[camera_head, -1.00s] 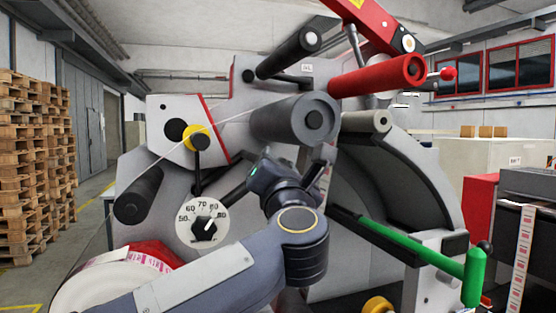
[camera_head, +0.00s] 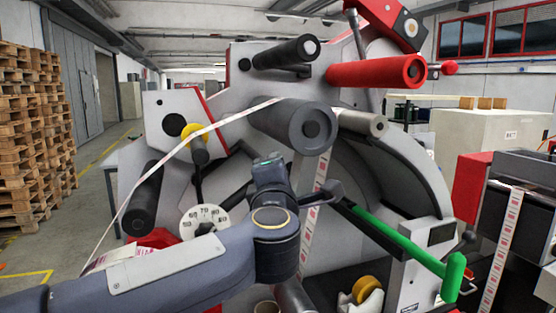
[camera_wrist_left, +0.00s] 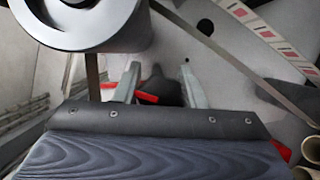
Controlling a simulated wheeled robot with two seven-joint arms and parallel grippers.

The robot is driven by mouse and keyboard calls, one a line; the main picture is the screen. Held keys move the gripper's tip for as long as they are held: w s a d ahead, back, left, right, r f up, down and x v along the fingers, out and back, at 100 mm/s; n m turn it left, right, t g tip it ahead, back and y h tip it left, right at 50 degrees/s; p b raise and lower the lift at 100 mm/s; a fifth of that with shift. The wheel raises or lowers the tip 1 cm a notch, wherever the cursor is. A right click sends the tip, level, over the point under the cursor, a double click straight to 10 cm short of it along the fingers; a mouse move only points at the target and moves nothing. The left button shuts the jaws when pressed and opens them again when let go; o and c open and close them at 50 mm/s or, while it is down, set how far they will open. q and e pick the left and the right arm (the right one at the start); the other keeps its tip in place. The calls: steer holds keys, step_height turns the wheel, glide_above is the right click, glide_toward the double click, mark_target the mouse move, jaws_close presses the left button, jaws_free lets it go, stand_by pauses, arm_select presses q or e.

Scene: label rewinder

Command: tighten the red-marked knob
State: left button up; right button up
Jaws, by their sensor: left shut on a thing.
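In the left wrist view a black knob (camera_wrist_left: 168,89) with a red mark (camera_wrist_left: 147,97) sits between the two pale fingers of my left gripper (camera_wrist_left: 160,84). The gripper is shut on this knob, in front of the grey machine panel. In the head view my left forearm and wrist come in from the lower left in front of the machine (camera_head: 240,90). They hide the fingers and the knob there. My right gripper is not in view.
A large dark roller (camera_head: 290,122) is close above my left wrist and also fills the upper left of the wrist view (camera_wrist_left: 85,22). A green handle (camera_head: 405,240) juts out at the right. A label strip (camera_head: 311,225) hangs behind the wrist. A dial (camera_head: 205,219) is partly covered by my forearm.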

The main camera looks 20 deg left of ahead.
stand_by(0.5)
arm_select(q)
steer(key=o, duration=1)
steer(key=b+v, duration=0.1)
steer(key=v, duration=0.6)
steer(key=shift+s+b, duration=0.4)
steer(key=shift+m, duration=0.3)
